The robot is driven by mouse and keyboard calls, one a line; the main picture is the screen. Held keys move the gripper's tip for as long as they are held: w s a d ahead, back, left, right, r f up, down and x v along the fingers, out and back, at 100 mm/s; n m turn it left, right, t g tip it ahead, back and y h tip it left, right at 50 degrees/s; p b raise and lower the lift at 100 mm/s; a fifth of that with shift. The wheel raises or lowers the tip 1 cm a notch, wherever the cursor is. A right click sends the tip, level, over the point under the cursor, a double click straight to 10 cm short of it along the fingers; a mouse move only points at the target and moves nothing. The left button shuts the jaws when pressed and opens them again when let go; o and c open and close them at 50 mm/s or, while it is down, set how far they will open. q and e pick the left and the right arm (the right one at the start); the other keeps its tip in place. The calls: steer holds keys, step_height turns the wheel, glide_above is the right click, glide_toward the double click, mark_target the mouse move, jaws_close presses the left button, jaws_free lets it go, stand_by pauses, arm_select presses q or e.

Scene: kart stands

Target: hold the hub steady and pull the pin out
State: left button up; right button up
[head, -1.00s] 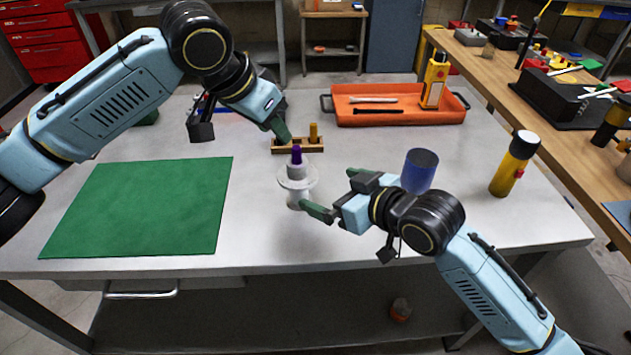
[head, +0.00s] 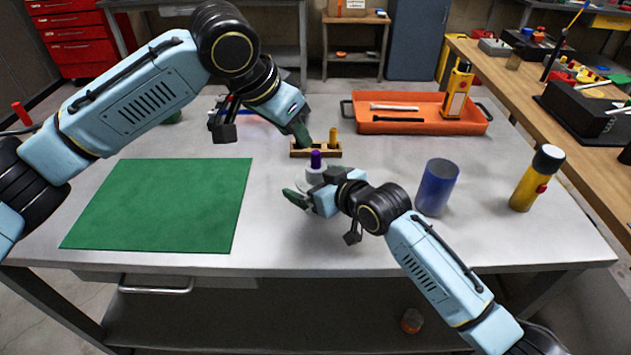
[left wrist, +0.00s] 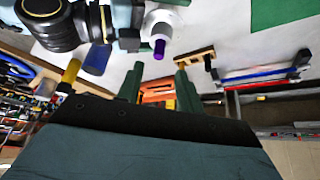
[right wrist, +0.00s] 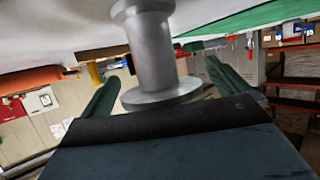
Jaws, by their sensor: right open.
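The hub (head: 314,176) is a pale grey flanged spool standing on the table, with a purple pin (head: 316,158) upright in its top. They also show in the left wrist view, hub (left wrist: 163,25) and pin (left wrist: 159,48). My right gripper (head: 308,187) is open at the hub and partly hides it. In the right wrist view the hub (right wrist: 152,50) stands between the two spread green fingers, with no clear contact; the pin is out of sight there. My left gripper (head: 302,136) is open and empty, above and behind the pin, near the wooden rack.
The wooden rack (head: 298,153) behind the hub holds a yellow peg (head: 333,135). An orange tray (head: 420,126) lies at the back. A green mat (head: 160,205) covers the left; the front middle is clear.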

steer(key=c, duration=1.2)
arm_select(q)
steer(key=shift+c, duration=0.8)
arm_select(e)
steer(key=shift+c, duration=0.3)
arm_select(q)
steer(key=n+t+h, duration=0.2)
steer(key=n+t, duration=0.1)
steer(key=t, duration=0.5)
glide_toward(313, 158)
steer(key=shift+x, duration=4.4)
